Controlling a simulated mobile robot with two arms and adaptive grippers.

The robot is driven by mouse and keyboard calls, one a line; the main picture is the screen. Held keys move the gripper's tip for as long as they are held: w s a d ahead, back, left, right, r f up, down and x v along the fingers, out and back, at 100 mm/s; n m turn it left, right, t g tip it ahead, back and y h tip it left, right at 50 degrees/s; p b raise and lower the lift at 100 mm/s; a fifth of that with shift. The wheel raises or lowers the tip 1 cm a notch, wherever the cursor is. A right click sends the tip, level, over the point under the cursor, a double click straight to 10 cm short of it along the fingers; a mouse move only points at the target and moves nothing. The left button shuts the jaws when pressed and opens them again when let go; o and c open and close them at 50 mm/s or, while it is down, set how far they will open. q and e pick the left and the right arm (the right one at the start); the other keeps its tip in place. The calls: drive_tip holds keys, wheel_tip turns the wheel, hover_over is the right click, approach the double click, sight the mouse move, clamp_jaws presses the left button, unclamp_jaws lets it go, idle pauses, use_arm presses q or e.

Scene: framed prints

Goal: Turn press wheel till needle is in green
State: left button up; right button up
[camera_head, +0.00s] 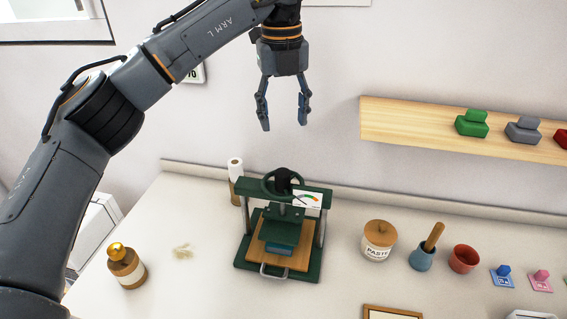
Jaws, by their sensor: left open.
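A dark green press (327,230) stands on the counter, with a wooden board (298,261) and a teal block (280,249) under its crossbar. The round green press wheel (267,189) sits on top. A small white gauge (308,199) with a coloured arc is fixed at the right of the crossbar. Its needle is too small to read surely. My left gripper (284,126) hangs above the press, fingers pointing down, open and empty, well clear of the wheel. My right gripper is not in view.
Behind the press stands a white paper roll (235,168). A brown bottle (127,267) is at the left; a paste jar (378,240), a mortar (422,258) and a red cup (464,259) are at the right. A wooden shelf (410,120) juts from the wall.

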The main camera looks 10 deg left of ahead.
sight(283, 171)
use_arm(q)
wheel_tip(283, 171, down, 14)
drive_tip(key=shift+s+a+r+p, duration=0.15)
drive_tip(key=shift+r+p, duration=0.1)
drive_tip(key=shift+p, duration=0.5)
drive_tip(key=shift+c, duration=0.2)
drive_tip(key=c, duration=1.1)
